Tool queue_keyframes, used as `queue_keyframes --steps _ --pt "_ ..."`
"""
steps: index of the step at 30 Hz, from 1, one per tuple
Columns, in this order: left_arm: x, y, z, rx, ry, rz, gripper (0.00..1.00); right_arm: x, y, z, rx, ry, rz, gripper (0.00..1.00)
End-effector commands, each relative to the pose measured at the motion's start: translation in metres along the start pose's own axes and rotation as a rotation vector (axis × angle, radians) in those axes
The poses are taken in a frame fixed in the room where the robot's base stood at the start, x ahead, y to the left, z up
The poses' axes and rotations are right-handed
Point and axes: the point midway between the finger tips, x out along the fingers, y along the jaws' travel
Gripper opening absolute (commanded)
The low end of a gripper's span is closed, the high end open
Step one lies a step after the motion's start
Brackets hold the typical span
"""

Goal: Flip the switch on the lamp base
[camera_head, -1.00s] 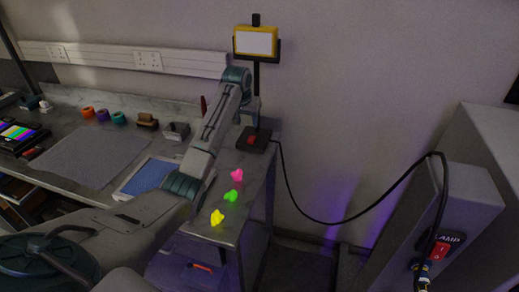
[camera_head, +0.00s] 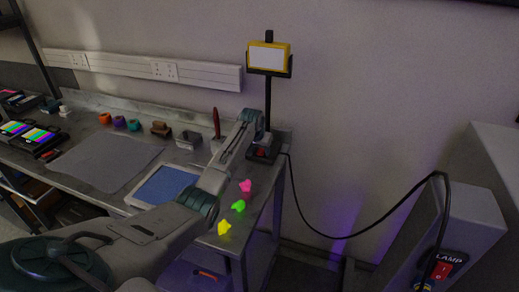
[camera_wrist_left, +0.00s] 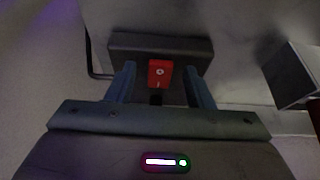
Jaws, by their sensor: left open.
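The lamp stands at the back right corner of the bench, with a yellow lamp head (camera_head: 269,57) on a black post. Its dark base (camera_head: 267,155) carries a small red switch (camera_head: 261,151), partly hidden by my arm. In the left wrist view the red rocker switch (camera_wrist_left: 160,73) with white marks sits on the front of the dark lamp base (camera_wrist_left: 135,45). My left gripper (camera_wrist_left: 161,82) is open, with one finger on each side of the switch. I cannot tell whether anything touches it. In the head view this gripper (camera_head: 260,138) is just above the base. My right gripper is not in view.
A black cable (camera_head: 340,236) runs from the base to a grey box with a red LAMP switch (camera_head: 441,270). A blue pad (camera_head: 160,187), a grey mat (camera_head: 108,162) and small tools lie left of my arm.

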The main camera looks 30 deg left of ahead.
Motion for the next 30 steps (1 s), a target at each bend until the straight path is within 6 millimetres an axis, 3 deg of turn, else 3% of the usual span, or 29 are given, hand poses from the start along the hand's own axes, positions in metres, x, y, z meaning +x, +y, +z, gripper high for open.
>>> queue_keyframes --steps 8,15,16,26,30 --pt "0.002 0.000 0.000 0.000 0.001 0.000 0.47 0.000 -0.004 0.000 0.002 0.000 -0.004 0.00" --pt "0.002 0.000 0.000 0.000 0.000 0.000 0.04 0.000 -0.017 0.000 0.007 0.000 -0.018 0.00" --pt "0.002 0.000 0.000 0.000 0.000 0.000 0.03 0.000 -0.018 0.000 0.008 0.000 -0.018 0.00" --pt "0.001 0.000 -0.006 -0.002 -0.090 -0.001 0.03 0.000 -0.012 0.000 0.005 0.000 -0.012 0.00" --pt "0.004 0.000 -0.008 -0.003 -0.167 0.000 0.03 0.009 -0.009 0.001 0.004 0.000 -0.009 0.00"
